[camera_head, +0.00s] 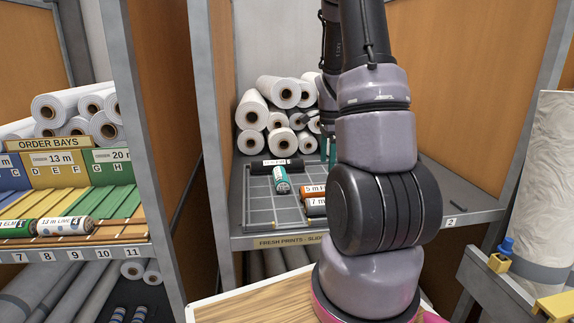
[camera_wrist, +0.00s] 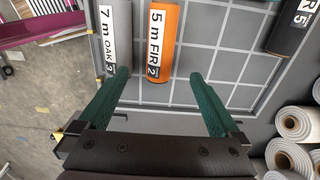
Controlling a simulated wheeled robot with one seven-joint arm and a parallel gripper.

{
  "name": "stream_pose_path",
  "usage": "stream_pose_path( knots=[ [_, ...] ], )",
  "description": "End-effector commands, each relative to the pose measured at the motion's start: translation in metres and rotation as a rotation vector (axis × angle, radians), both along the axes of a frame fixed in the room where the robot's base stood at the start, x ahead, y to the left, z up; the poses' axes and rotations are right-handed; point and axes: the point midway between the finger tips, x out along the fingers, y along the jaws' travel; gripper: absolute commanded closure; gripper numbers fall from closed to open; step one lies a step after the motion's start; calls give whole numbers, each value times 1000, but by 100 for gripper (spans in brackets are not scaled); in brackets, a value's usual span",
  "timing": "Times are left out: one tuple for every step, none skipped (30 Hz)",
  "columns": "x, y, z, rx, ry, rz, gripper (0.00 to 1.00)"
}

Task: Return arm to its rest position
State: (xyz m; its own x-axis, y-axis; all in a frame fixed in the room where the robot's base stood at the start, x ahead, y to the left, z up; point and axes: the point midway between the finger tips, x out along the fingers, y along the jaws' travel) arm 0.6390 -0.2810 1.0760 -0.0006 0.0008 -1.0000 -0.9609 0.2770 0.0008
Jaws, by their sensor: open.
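My arm stands in front of the shelf in the head view and hides part of the grey gridded tray (camera_head: 237,205). My gripper (camera_wrist: 162,78) shows in the wrist view with its two green fingers spread apart and nothing between them. An orange roll marked 5 m FIR (camera_wrist: 162,40) lies just beyond the fingertips. A grey roll marked 7 m OAK (camera_wrist: 116,35) lies to its left, close to the left fingertip; I cannot tell whether they touch. In the head view one green finger (camera_head: 327,148) shows behind my arm.
A dark roll (camera_wrist: 292,25) and a teal-ended roll (camera_head: 281,180) lie on the tray. White rolls (camera_head: 285,92) are stacked behind it. Order bays (camera_head: 70,180) with labelled rolls stand left, beyond a grey post (camera_head: 125,110). A wrapped roll (camera_head: 545,180) stands right.

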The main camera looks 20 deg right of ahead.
Motion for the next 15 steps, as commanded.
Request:
stream_pose_path(
  knots=[
    [0, 0, 1, 0, 0, 0, 1],
    [0, 0, 1, 0, 0, 0, 1],
    [0, 0, 1, 0, -1, 1, 1],
    [0, 1, 2, -1, -2, 4, 1],
    [0, 2, 4, -1, -6, 10, 1],
    [1, 5, 9, 0, -15, 24, 1],
    [1, 8, 14, 1, -23, 40, 1],
    [1, 12, 21, 1, -37, 63, 1],
    [1, 20, 32, 1, -57, 101, 1],
    [0, 26, 42, 2, -74, 135, 1],
    [-1, 34, 53, 1, -95, 174, 1],
    [-4, 45, 69, 0, -125, 235, 1],
    [-7, 54, 81, -3, -147, 283, 1],
    [-10, 63, 93, -5, -170, 332, 1],
    [-15, 75, 109, -12, -202, 399, 1]
  ],
)
